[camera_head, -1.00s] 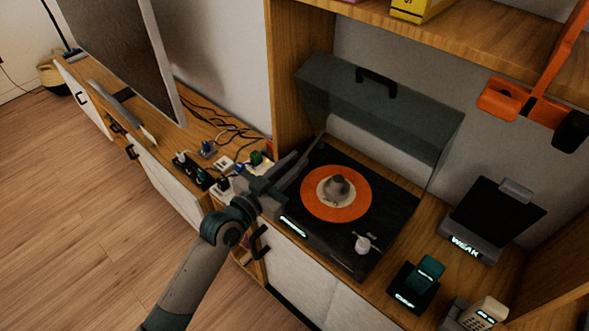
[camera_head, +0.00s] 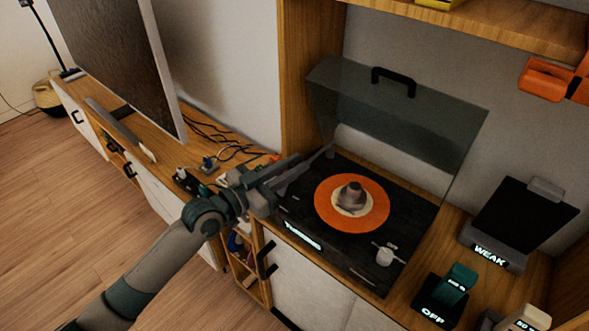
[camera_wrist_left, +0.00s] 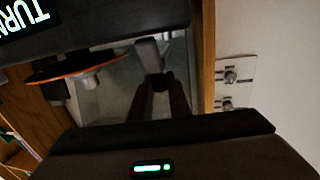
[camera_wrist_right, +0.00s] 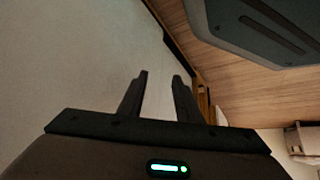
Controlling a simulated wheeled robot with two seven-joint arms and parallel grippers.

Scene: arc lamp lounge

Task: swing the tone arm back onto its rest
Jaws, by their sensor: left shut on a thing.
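The turntable (camera_head: 330,235) sits on the wooden cabinet with its smoky lid (camera_head: 400,115) raised. An orange record (camera_head: 378,212) lies on it, with a grey cone-shaped piece (camera_head: 352,193) at its centre. My left gripper (camera_head: 308,163) reaches over the turntable's left edge, beside the record. In the left wrist view its fingers (camera_wrist_left: 160,85) are shut on a grey piece (camera_wrist_left: 150,55), which looks like part of the tone arm; the rest of that arm and its rest are hard to make out. My right gripper (camera_wrist_right: 158,88) is open and empty, seen only in the right wrist view.
A pale knob (camera_head: 385,257) stands at the turntable's front right corner. A teal switch (camera_head: 457,282) marked OFF and a dark device (camera_head: 490,252) marked WEAK stand to the right. Cables and plugs (camera_head: 205,165) lie to the left near the television (camera_head: 110,60).

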